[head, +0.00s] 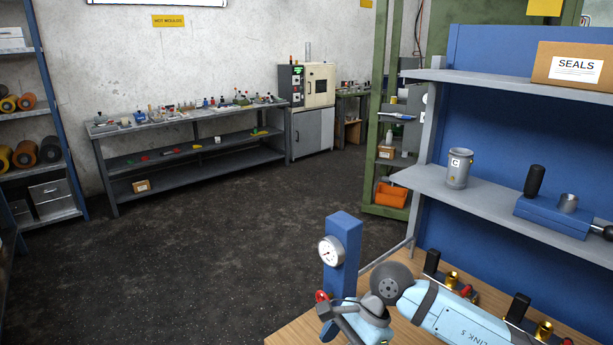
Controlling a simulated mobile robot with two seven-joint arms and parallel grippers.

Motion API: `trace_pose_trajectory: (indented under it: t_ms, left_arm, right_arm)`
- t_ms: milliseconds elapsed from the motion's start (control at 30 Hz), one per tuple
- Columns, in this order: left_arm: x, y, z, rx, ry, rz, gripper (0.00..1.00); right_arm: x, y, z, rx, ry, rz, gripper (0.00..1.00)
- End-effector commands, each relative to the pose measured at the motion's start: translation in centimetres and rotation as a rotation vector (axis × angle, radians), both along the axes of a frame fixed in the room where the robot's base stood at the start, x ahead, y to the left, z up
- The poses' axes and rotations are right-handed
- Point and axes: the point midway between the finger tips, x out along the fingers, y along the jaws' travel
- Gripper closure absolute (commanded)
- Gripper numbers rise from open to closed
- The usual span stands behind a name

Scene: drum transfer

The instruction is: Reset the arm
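The arm in view is light blue and comes in from the bottom right, marked LINK 5. It lies low over a wooden bench (292,337), and its wrist bends down near a blue post with a dial gauge (331,252). The dark end by the wrist, seemingly my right gripper (330,312), is partly cut off by the bottom edge; I cannot make out its fingers or whether they hold anything. My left gripper is not in view. A grey drum marked C (458,169) stands upright on the middle shelf, apart from the arm.
A blue fixture with a black handle (553,216) sits on the same shelf (428,184). A SEALS box (574,66) is on the shelf above. Brass fittings (453,278) stand on the bench behind the arm. The dark floor (200,240) at left is clear.

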Motion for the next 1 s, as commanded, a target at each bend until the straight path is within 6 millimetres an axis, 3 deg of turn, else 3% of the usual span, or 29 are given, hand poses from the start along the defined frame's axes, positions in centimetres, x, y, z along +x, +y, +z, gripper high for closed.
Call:
trace_pose_trajectory:
  t_ms: [33,133,233,333,433,533,667,733,767,900,1000]
  left_arm:
    - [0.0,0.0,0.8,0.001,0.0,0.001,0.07]
    - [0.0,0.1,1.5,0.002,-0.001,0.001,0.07]
    - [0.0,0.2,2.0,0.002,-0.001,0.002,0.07]
    - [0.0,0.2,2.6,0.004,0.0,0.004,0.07]
    - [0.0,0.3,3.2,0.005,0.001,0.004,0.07]
    - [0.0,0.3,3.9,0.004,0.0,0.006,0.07]
    - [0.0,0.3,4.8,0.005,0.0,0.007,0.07]
    - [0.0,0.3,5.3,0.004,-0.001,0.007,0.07]
    - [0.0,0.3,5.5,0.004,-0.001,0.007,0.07]
    - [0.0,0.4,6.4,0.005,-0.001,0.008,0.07]
    - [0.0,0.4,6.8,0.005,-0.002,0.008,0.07]
  right_arm:
    - [-2.2,2.4,0.3,0.141,0.108,-0.062,0.08]
    - [-5.1,6.1,2.0,0.412,0.346,-0.226,0.08]
    - [-6.5,8.0,4.0,0.631,0.589,-0.397,0.08]
    - [-7.0,8.6,5.9,0.824,0.847,-0.578,0.08]
    - [-6.5,7.7,7.1,1.009,1.152,-0.791,0.08]
    - [-5.6,5.5,6.9,1.174,1.486,-1.026,0.08]
    - [-5.0,1.1,3.9,1.347,1.943,-1.343,0.08]
    - [-5.6,-1.6,1.1,1.419,2.197,-1.519,0.08]
    - [-6.0,-2.7,-0.3,-1.432,-2.285,1.58,0.08]
    - [-10.3,-7.5,-7.0,-1.049,-1.918,1.322,0.08]
    - [-14.0,-9.6,-10.7,-0.863,-1.712,1.173,0.08]
